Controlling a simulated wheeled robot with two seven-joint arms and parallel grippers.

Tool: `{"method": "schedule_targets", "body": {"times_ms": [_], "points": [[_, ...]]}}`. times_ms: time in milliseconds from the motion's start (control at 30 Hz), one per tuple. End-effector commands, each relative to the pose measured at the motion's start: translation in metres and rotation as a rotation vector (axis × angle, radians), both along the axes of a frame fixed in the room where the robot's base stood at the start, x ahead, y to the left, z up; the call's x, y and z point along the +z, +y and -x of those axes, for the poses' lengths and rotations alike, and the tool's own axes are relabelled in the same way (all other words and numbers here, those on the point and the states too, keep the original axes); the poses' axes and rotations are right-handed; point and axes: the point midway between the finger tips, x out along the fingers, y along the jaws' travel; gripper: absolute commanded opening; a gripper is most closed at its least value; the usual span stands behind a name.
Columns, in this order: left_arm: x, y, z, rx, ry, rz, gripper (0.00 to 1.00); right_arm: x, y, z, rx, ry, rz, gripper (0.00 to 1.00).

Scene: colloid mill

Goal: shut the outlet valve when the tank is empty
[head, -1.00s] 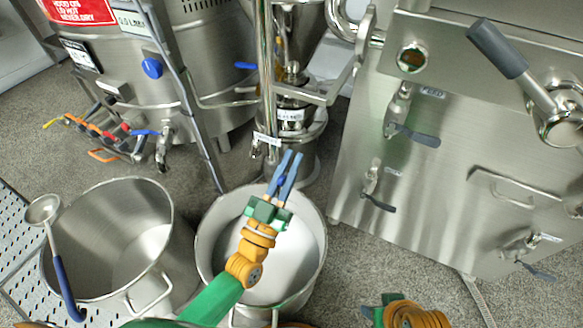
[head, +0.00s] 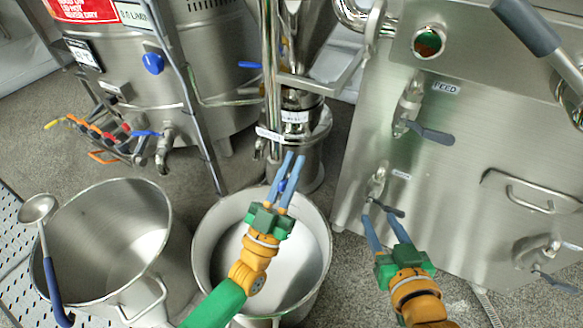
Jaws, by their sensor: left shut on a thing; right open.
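My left gripper (head: 288,172) is over the back rim of the white-filled steel pot (head: 203,232). It is shut on a small blue handle (head: 282,186), mostly hidden between the fingers. I take this for the outlet valve's handle; its body is hidden. Behind it stands a steel mill column with a hopper (head: 303,30) and a white label (head: 269,134); the hopper's inside is out of sight. My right gripper (head: 378,218) is open, with its fingertips by a grey-handled valve (head: 377,180) low on the steel cabinet. I cannot tell whether they touch it.
An empty-looking steel pot (head: 108,192) stands at left with a blue-handled ladle (head: 48,262) on its rim. A feed valve (head: 408,110) and a bar handle (head: 522,195) stick out from the cabinet (head: 470,150). A steel vessel (head: 190,75) with a blue-levered tap (head: 165,140) stands behind.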

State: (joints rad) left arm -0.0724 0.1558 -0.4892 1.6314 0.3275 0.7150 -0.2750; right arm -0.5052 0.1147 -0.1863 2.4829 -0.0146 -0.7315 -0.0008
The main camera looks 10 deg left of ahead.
Motion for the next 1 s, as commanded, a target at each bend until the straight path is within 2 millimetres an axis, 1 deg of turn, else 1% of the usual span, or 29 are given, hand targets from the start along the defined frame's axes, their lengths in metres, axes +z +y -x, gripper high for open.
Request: {"method": "schedule_targets", "body": {"times_ms": [167, 433, 467, 500, 533, 567, 867, 933, 1000], "points": [[-0.002, -0.001, 0.0, -0.002, 0.002, -0.002, 0.0, 0.003, 0.001, -0.002, 0.002, -0.02, -0.004, 0.5], [-0.002, 0.0, 0.0, -0.001, 0.003, -0.001, 0.0, 0.003, 0.001, -0.001, 0.002, -0.02, -0.004, 0.5], [-0.002, 0.0, 0.0, -0.001, 0.003, -0.001, 0.18, 0.003, 0.001, -0.001, 0.002, -0.02, -0.004, 0.5], [-0.001, 0.0, 0.0, -0.001, 0.002, -0.001, 0.28, 0.003, 0.001, -0.001, 0.002, -0.019, -0.003, 0.5], [-0.001, 0.0, 0.0, -0.001, 0.002, -0.001, 0.37, 0.003, 0.001, -0.001, 0.002, -0.019, -0.003, 0.5], [-0.001, 0.0, 0.0, -0.001, 0.001, -0.001, 0.42, 0.003, 0.001, -0.001, 0.001, -0.018, -0.004, 0.5], [-0.002, 0.0, 0.001, 0.0, 0.0, -0.001, 0.42, 0.003, 0.001, -0.001, 0.0, -0.018, -0.004, 0.5], [-0.007, 0.002, 0.008, 0.0, 0.001, -0.002, 0.42, 0.003, 0.0, -0.001, 0.0, -0.011, -0.002, 0.5], [-0.016, 0.006, 0.02, 0.0, 0.005, -0.003, 0.42, -0.003, -0.001, 0.001, 0.0, 0.019, 0.004, 0.5]]}}
